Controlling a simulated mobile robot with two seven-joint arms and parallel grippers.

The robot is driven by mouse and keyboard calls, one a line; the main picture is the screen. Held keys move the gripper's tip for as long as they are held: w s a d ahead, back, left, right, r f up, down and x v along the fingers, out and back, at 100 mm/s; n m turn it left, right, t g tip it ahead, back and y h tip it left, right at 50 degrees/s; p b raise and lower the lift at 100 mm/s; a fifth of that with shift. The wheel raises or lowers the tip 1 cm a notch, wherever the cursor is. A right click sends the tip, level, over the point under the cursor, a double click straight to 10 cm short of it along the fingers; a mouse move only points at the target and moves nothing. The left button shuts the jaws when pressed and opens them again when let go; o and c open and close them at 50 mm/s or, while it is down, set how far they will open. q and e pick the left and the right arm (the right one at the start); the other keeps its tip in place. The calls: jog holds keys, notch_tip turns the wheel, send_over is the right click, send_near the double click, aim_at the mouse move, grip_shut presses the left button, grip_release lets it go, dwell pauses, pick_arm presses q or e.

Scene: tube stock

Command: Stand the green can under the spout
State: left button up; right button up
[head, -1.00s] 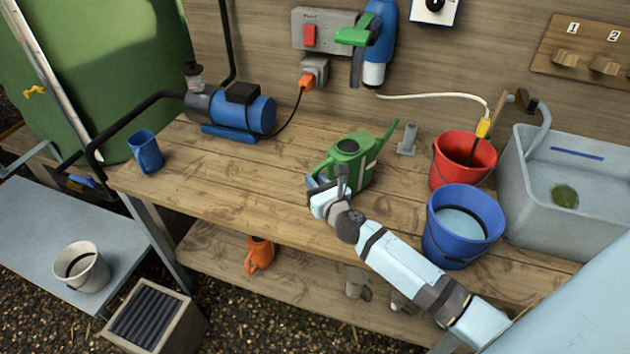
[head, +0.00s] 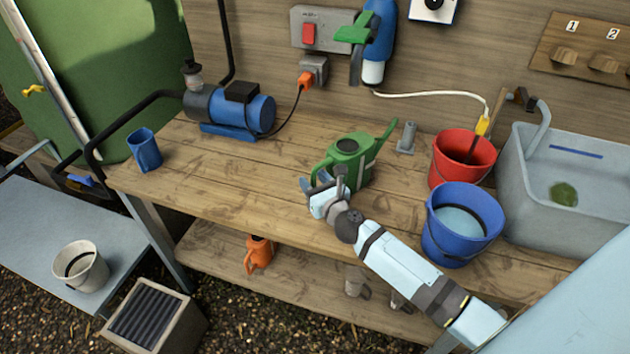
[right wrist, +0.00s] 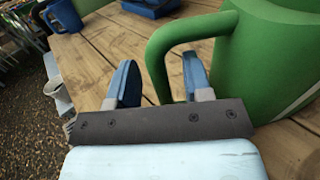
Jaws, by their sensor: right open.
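The green can (head: 348,164) is a watering can standing upright on the wooden bench, its long spout pointing up to the right and its handle to the left. My right gripper (head: 316,184) is open at the can's handle side, low over the bench. In the right wrist view, the green can (right wrist: 268,60) fills the right, and its handle loop arches just beyond my open fingers (right wrist: 160,75). Nothing is held. A grey curved pipe (head: 542,120) over the grey trough looks like a spout. My left gripper is not in view.
A red bucket (head: 461,160) and a blue bucket (head: 440,235) stand right of the can, before the grey trough (head: 515,190). A blue pump (head: 255,115) and a blue mug (head: 145,150) are on the left. The bench (head: 225,175) between them is clear.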

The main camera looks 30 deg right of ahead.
jog(key=shift+s, duration=0.1)
jog(key=s+b, duration=0.1)
jog(key=s, duration=1.2)
jog(key=shift+s, duration=0.3)
